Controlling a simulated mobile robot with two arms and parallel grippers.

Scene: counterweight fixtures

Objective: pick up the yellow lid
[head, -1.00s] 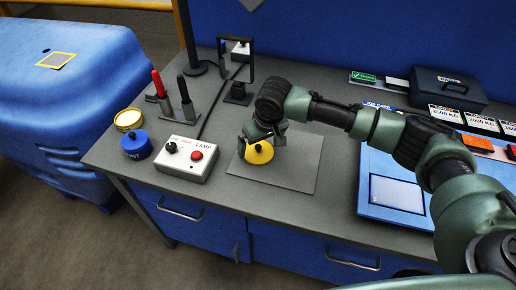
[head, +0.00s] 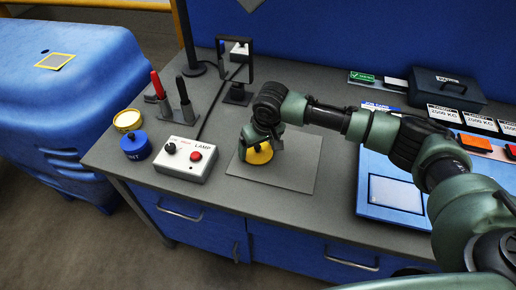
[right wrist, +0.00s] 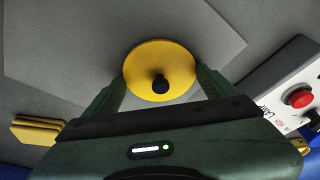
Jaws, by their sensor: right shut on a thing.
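The yellow lid (head: 258,156) is a round disc with a black knob. It is at the left part of a flat grey plate on the workbench, partly hidden by my right gripper (head: 262,143) in the head view. In the right wrist view the lid (right wrist: 150,58) sits between the two fingers of my right gripper (right wrist: 160,73), one finger against each side, and the knob faces the camera. The gripper is shut on the lid. I cannot tell whether the lid touches the plate. My left gripper is not in view.
The grey plate (head: 298,165) has free room right of the lid. A blue tray (head: 375,208) lies to the right.

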